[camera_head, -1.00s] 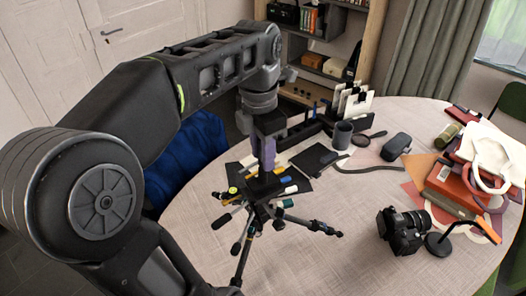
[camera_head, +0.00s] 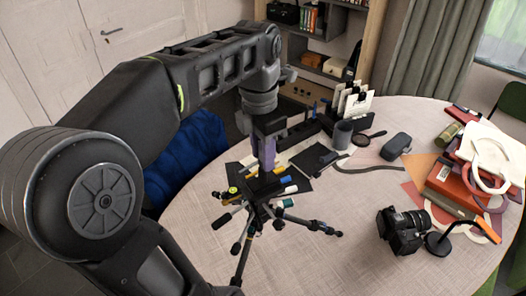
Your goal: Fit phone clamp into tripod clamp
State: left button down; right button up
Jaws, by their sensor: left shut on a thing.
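My left gripper (camera_head: 266,150) points down above the tripod (camera_head: 250,232) and is shut on a dark purple-grey piece, which looks like the phone clamp (camera_head: 267,163). The lower end of that piece is right at the dark top of the tripod, the tripod clamp (camera_head: 266,186). I cannot tell whether it sits inside the clamp or only touches it. The tripod stands at the left edge of the table with its legs spread. My right gripper is not in view.
A camera (camera_head: 401,230) and a small black stand (camera_head: 438,243) are at the right. A mug (camera_head: 342,134) stands behind, and stacked boxes and books (camera_head: 461,184) are at the far right. The table's front middle is clear.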

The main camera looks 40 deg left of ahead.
aim_at(261, 166)
pick_arm(q)
jog(key=shift+f+b, duration=0.65)
jog(key=shift+f, duration=0.2)
dwell(0.5)
jog(key=c, duration=1)
grip_release()
jog(key=shift+o, duration=0.2)
jog(key=shift+r, duration=0.55)
jog(key=r+p, duration=0.1)
jog(key=r, duration=0.1)
jog(key=r+p, duration=0.3)
jog(key=shift+s+a+r+p, duration=0.15)
jog(key=shift+s+r+p, duration=0.1)
jog(key=shift+r+p, duration=0.55)
jog(key=shift+r, duration=0.1)
